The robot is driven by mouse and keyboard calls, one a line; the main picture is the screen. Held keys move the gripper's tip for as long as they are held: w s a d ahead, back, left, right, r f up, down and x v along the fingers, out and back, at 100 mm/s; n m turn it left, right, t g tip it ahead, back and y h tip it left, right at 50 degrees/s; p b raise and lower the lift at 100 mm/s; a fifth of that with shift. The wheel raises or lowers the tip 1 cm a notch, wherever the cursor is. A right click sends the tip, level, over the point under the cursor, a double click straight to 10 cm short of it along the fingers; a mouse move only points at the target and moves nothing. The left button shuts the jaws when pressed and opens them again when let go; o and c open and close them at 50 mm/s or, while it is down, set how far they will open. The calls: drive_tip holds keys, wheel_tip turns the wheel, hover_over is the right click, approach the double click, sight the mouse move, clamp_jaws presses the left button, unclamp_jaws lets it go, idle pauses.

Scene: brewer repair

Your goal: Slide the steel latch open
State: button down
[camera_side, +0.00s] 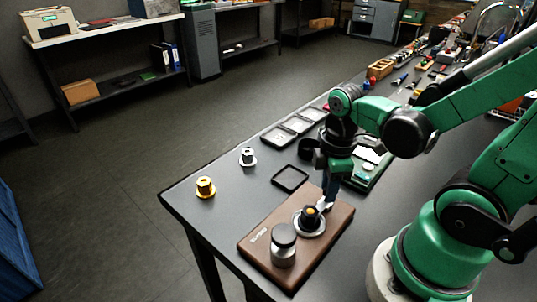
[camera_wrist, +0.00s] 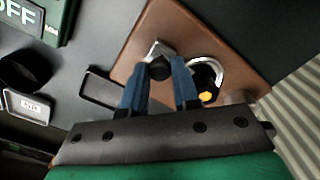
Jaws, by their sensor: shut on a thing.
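The brown brewer base (camera_side: 265,262) lies on the dark table, and it also shows in the wrist view (camera_wrist: 136,52). The steel latch (camera_wrist: 160,47) sits on it beside a steel ring (camera_wrist: 216,66) with a yellow-orange centre piece (camera_wrist: 206,96). The ring also shows in the side view (camera_side: 309,231). My gripper (camera_wrist: 158,68) points down at the latch, its blue fingers either side of the latch's dark round knob, shut on it. In the side view my gripper (camera_side: 328,204) is at the ring's far right edge and partly covers the latch.
A grey capped cylinder (camera_side: 283,250) stands on the base's near part. A gold fitting (camera_side: 205,188) and a silver one (camera_side: 248,157) stand on the table to the left. A black square frame (camera_side: 290,178), shallow trays (camera_side: 298,124) and a green device (camera_side: 367,168) lie behind the base.

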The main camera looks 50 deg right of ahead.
drive_tip(key=shift+d, duration=1.25)
drive_tip(key=c, duration=0.7)
unclamp_jaws()
drive_tip(key=shift+o, duration=0.2)
drive_tip(key=shift+r, duration=0.15)
drive_tip(key=shift+r, duration=2.65)
